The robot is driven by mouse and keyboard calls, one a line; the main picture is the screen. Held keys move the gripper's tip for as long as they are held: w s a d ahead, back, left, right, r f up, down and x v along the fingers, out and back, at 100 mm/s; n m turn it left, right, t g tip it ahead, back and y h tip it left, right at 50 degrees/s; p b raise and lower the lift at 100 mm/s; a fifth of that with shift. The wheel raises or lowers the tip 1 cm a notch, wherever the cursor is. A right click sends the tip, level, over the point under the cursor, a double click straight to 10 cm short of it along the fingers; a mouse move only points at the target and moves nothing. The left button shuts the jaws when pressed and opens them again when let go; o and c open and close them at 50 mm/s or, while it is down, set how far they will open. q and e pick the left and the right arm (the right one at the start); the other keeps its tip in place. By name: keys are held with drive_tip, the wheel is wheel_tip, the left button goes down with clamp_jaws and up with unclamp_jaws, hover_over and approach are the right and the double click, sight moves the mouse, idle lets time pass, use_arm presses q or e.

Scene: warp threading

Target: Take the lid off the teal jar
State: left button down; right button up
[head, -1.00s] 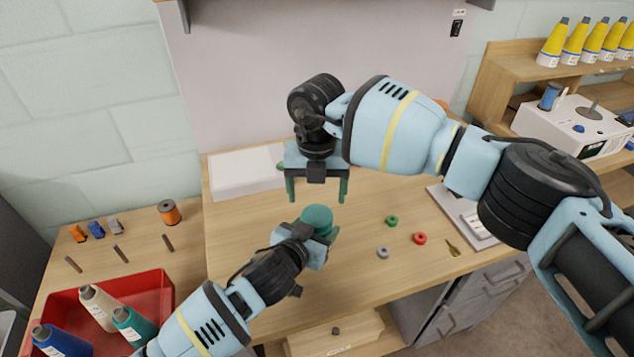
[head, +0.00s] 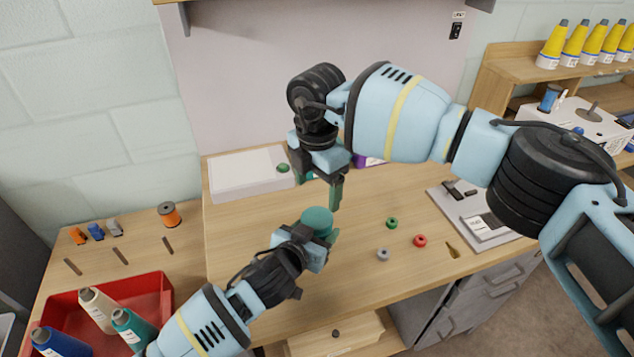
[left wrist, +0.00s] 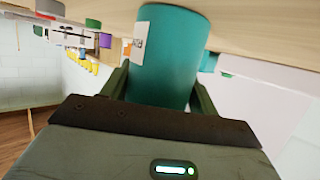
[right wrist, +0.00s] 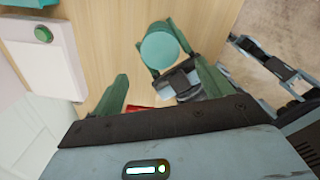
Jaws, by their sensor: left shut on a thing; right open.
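The teal jar (left wrist: 168,60) stands on the table, with a pale label on its side in the left wrist view. Its round top (head: 317,217) shows in the head view, and also in the right wrist view (right wrist: 160,48). My left gripper (head: 318,240) is shut on the jar's side, with one finger on each side of it. My right gripper (head: 334,188) is open and empty, above and behind the jar, with its fingers pointing down. In the right wrist view the jar top shows between and beyond its fingers.
A white box with a green knob (head: 283,168) is at the back left. Green, red and grey rings (head: 420,241) lie right of the jar. A grey tray (head: 470,212) is further right. A red bin (head: 150,290) with cones stands front left.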

sight(316, 217)
drive_tip(key=shift+f, duration=3.85)
drive_tip(key=shift+c, duration=0.5)
drive_tip(key=c, duration=0.9)
drive_tip(key=n, duration=1.3)
drive_tip(key=shift+n, duration=0.3)
drive_tip(key=o, duration=1.1)
